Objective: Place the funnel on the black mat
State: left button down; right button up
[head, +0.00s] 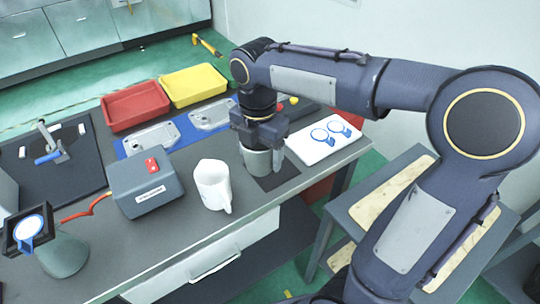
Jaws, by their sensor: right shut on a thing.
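My right gripper (262,138) points down at the right part of the grey bench and is shut on the funnel (256,163), a grey-green, cup-like piece. The gripper covers its upper part. The funnel is upright over the left part of the black mat (282,179), a small dark sheet near the bench's right end. I cannot tell whether its bottom touches the mat or is slightly above it. My left gripper is not in view.
A white jug (211,186) stands close left of the mat, and a grey box (146,190) is further left. A white board with blue rings (322,140) lies to the right. Red (134,107) and yellow (193,86) trays stand behind. The front bench strip is clear.

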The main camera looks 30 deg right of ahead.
jog(key=w+d+f, duration=0.6)
jog(key=f, duration=0.1)
jog(key=shift+w+d+f, duration=0.1)
jog(key=shift+d, duration=0.05)
jog(key=f, duration=0.3)
jog(key=shift+w+d+f, duration=0.2)
jog(key=shift+d, duration=0.05)
jog(key=shift+f, duration=0.2)
jog(key=shift+f, duration=0.15)
jog(key=o, duration=1.1)
jog(key=shift+c, duration=0.2)
